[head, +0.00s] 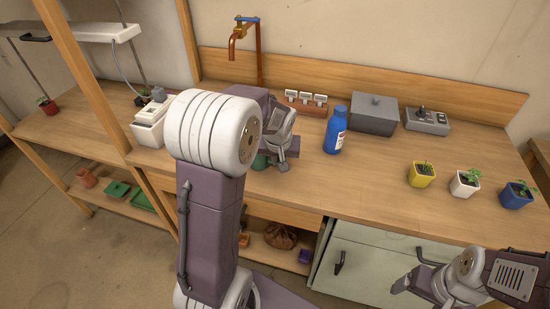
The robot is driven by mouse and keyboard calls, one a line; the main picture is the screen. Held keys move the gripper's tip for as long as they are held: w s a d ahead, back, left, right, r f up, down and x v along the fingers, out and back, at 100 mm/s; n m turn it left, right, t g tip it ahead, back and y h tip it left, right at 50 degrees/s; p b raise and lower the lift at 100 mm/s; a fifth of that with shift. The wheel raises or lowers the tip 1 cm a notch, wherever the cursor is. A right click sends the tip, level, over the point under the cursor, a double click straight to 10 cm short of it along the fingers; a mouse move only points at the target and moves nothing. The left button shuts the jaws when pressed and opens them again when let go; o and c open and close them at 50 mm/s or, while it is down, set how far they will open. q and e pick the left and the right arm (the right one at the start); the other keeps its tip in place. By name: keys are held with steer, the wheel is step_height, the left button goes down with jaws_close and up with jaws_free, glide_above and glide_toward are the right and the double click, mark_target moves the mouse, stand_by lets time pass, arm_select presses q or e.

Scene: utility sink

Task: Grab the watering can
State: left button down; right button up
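A small part of a dark green object (260,162) shows on the wooden counter, just behind my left arm. It may be the watering can, but most of it is hidden, so I cannot tell for sure. My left gripper (282,162) is low over the counter right beside the green object. Whether it touches or holds it is hidden by the arm and wrist. My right gripper (408,288) is at the lower right, in front of the cabinet door and away from the counter top. Its finger opening is not clear.
A copper tap (242,38) rises behind my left arm. A blue bottle (336,131), a grey box (374,114) and yellow (421,174), white (464,183) and blue (516,195) plant pots stand to the right. The counter front between bottle and pots is clear.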

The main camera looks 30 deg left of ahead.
arm_select(q)
steer(key=shift+r+p, duration=0.45)
steer(key=shift+r, duration=1.4)
steer(key=s+d+r, duration=0.6)
steer(key=d+r, duration=0.1)
steer(key=d, duration=0.3)
